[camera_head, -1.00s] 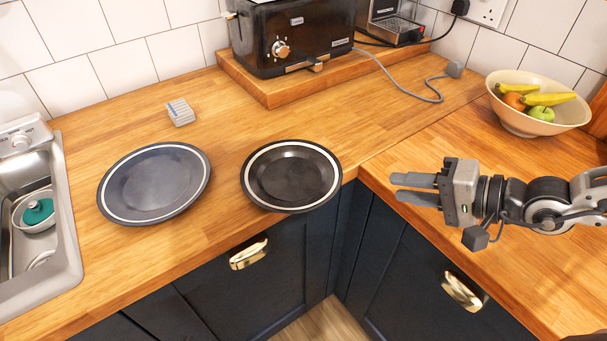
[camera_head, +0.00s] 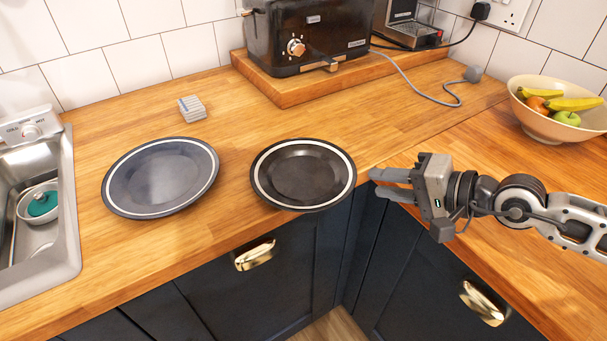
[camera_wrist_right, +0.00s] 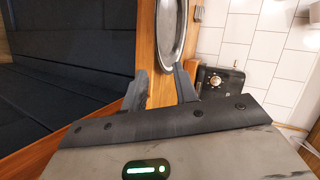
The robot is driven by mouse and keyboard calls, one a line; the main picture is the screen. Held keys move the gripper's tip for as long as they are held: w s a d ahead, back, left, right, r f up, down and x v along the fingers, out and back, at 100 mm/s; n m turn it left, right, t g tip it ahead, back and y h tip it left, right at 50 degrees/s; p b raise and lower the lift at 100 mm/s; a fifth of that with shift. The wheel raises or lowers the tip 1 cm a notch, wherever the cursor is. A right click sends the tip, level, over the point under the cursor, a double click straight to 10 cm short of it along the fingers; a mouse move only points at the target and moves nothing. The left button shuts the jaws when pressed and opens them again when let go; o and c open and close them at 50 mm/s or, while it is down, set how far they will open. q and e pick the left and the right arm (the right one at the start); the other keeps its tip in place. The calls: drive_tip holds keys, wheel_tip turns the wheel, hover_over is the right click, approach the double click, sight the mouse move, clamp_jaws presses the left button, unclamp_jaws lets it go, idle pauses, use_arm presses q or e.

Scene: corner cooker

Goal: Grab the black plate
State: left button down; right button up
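The black plate (camera_head: 303,176) with a white ring near its rim lies flat on the wooden counter, close to the front edge. My right gripper (camera_head: 376,184) is just right of the plate, its fingers pointing left toward the rim and apart from each other, with nothing between them. In the right wrist view, the two open fingers (camera_wrist_right: 164,86) show with a plate's edge (camera_wrist_right: 171,30) ahead of them. A dark blue-grey plate (camera_head: 160,178) with a similar white ring lies to the left of the black plate. My left gripper is not in view.
A toaster (camera_head: 310,35) stands on a raised wooden board (camera_head: 300,90) behind the plates. A fruit bowl (camera_head: 556,122) is at the right, a sink (camera_head: 62,215) at the left. A small striped block (camera_head: 192,108) lies behind the plates. The counter between is clear.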

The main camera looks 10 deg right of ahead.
sight(352, 178)
drive_tip(key=p+x, duration=0.2)
drive_tip(key=x, duration=0.4)
drive_tip(key=shift+w+a, duration=0.1)
drive_tip(key=shift+r, duration=0.1)
clamp_jaws()
